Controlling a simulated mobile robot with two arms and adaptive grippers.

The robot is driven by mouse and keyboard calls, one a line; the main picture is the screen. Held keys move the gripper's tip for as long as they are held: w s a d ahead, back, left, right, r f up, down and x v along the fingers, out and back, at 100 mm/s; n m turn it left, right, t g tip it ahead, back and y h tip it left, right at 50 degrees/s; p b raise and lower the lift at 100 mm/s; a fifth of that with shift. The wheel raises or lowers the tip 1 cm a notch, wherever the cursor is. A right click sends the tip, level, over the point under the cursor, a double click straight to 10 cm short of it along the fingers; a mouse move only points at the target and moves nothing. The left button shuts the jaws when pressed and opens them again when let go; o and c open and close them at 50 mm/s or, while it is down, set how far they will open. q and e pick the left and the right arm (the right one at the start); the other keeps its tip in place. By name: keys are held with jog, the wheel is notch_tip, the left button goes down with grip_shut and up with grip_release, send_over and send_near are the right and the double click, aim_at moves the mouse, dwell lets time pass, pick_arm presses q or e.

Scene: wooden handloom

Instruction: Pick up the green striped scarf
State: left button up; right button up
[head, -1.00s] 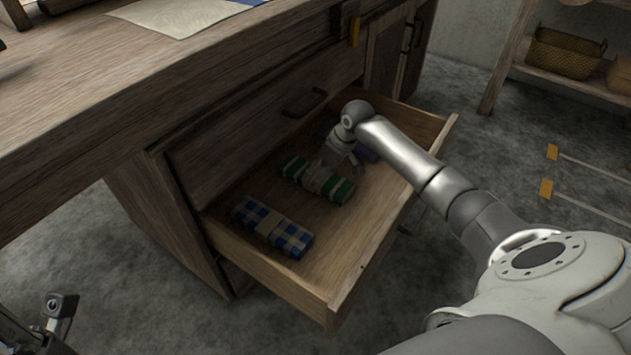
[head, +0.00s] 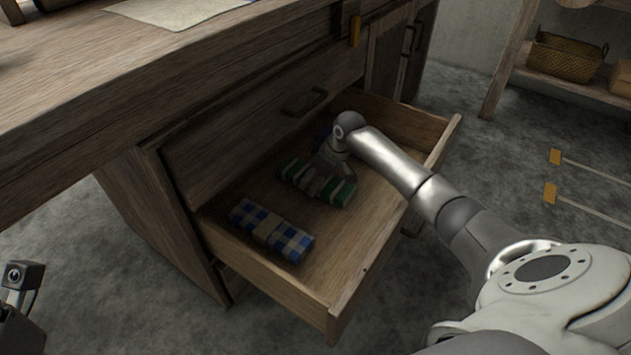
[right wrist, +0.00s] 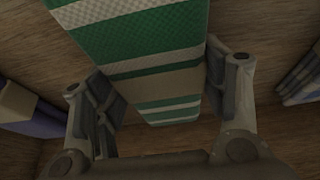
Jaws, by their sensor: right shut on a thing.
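The green striped scarf (head: 346,191), green and white with a paper-like band around its middle, lies folded in the open drawer (head: 375,235). My right gripper (head: 322,183) is over its middle and shut on it. In the right wrist view, the scarf (right wrist: 150,40) runs between the two fingers of the gripper (right wrist: 160,88), one on each side. The scarf appears to be still at the drawer floor. A part of my left arm shows at the lower left edge of the head view; its jaws cannot be made out.
A blue-and-white checked folded cloth (head: 243,213) lies nearer in the drawer. A bluish cloth behind the gripper is mostly hidden. The drawer walls surround the gripper, and the workbench top (head: 120,85) overhangs at the left.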

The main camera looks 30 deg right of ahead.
jog(key=shift+c, duration=1.2)
jog(key=shift+r, duration=0.15)
